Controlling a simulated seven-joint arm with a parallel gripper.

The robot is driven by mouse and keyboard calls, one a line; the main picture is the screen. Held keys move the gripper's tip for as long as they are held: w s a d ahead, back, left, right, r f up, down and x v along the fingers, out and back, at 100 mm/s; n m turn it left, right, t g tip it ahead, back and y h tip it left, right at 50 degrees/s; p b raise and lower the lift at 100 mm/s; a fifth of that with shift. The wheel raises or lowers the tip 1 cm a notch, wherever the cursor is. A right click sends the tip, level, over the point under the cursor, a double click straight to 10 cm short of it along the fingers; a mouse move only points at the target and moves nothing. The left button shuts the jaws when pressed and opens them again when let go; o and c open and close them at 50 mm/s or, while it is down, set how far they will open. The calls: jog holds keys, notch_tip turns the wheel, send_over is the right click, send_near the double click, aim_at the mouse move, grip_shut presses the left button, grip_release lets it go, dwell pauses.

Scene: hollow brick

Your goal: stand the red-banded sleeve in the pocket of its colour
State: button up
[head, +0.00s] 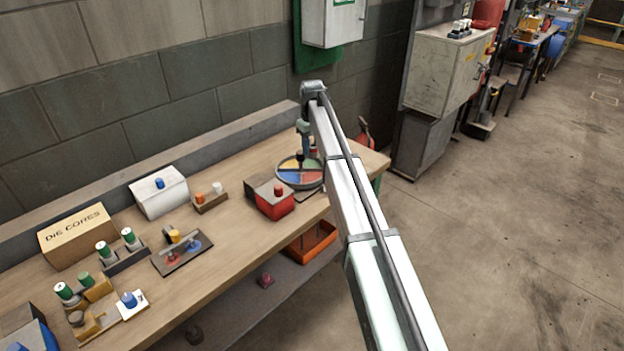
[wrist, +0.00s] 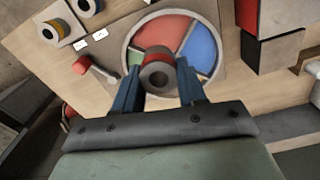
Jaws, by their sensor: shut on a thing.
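My gripper (wrist: 160,92) is shut on the red-banded sleeve (wrist: 157,72), a short dark hollow cylinder with a red band, seen nearly end-on. Behind the sleeve lies the round tray, with a grey rim and coloured pockets; it stands toward the far end of the bench in the head view (head: 300,185). In the wrist view the red pocket (wrist: 165,32) lies just beyond the sleeve, with the blue pocket (wrist: 201,48) to its right. The sleeve overlaps the tray's middle in this view; its height above the tray I cannot tell. In the head view my arm partly hides the tray.
A red box (head: 273,202) stands close to the tray's left. Two dark banded sleeves (wrist: 58,31) and a red-ended lever (wrist: 82,65) are near the tray in the wrist view. A white box (head: 159,192) and a DIE CORES box (head: 76,235) stand further left.

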aim_at(312, 177)
jog(key=shift+f+m, duration=0.9)
jog(key=shift+f, duration=0.8)
jog(key=shift+f+m, duration=0.9)
jog(key=shift+f, duration=0.75)
jog(key=shift+f+m, duration=0.9)
jog(key=shift+f, duration=0.8)
jog(key=o, duration=0.8)
jog(key=shift+f, duration=0.1)
jog(key=shift+o, duration=0.2)
notch_tip(312, 177, up, 12)
